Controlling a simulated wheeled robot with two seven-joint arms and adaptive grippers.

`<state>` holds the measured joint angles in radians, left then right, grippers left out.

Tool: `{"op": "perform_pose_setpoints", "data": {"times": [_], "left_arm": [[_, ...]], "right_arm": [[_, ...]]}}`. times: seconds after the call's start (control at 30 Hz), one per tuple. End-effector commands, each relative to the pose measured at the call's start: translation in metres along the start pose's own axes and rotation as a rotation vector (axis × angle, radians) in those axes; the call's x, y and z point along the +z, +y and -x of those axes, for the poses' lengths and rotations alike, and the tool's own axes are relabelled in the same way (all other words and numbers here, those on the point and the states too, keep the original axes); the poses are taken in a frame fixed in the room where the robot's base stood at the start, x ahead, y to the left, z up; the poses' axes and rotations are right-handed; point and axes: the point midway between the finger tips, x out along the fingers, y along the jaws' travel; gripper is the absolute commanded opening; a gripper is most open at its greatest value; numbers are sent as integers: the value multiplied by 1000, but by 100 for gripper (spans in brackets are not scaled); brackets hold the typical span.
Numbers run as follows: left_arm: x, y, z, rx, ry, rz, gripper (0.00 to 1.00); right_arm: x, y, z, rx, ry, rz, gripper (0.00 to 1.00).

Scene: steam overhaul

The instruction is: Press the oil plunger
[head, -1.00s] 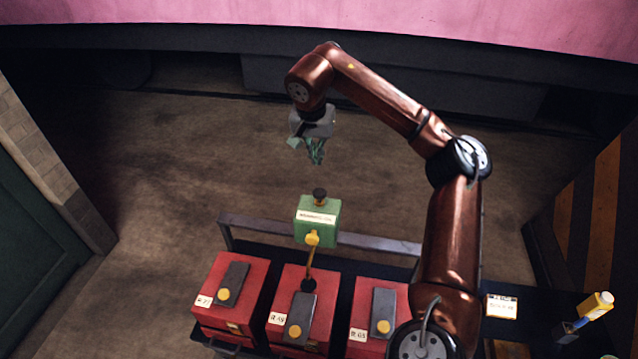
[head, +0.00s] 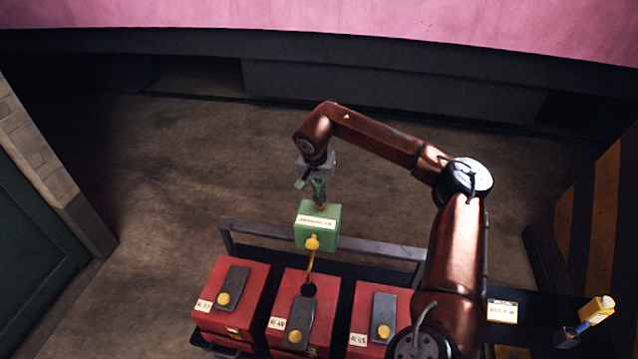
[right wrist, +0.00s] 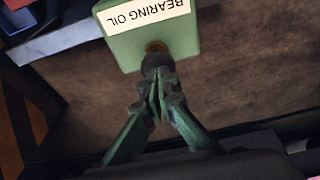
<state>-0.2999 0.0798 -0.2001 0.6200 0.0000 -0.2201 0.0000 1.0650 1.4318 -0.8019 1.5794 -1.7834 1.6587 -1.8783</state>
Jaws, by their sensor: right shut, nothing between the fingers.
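The green bearing oil box (head: 317,232) stands at the back of the cart with a yellow spout on its front. It also shows in the right wrist view (right wrist: 150,38), with its label upside down. Its plunger has a dark round knob (right wrist: 157,64) over a brass collar (right wrist: 156,47). My right gripper (head: 319,199) is shut and empty, pointing down directly over the plunger. In the right wrist view its closed fingertips (right wrist: 158,88) are at the knob and seem to touch it. I cannot tell how far the knob is down. My left gripper is not in view.
Several red boxes (head: 244,278) with grey lids and yellow knobs stand in a row before the oil box. A grey rail (head: 385,246) runs along the cart's back edge. A yellow-and-blue item (head: 597,309) is at the far right. The floor behind is clear.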

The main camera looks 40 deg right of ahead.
Motion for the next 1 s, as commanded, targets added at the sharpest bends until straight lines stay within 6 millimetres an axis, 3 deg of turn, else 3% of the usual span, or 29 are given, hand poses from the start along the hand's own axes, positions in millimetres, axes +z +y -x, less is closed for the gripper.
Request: {"op": "perform_pose_setpoints", "data": {"times": [0.37,0.6,1.0], "left_arm": [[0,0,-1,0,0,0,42],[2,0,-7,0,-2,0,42],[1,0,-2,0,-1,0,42]], "right_arm": [[1,0,-4,1,-1,1,0],[10,0,-30,2,-2,2,0],[8,1,-25,3,-3,1,0]]}}
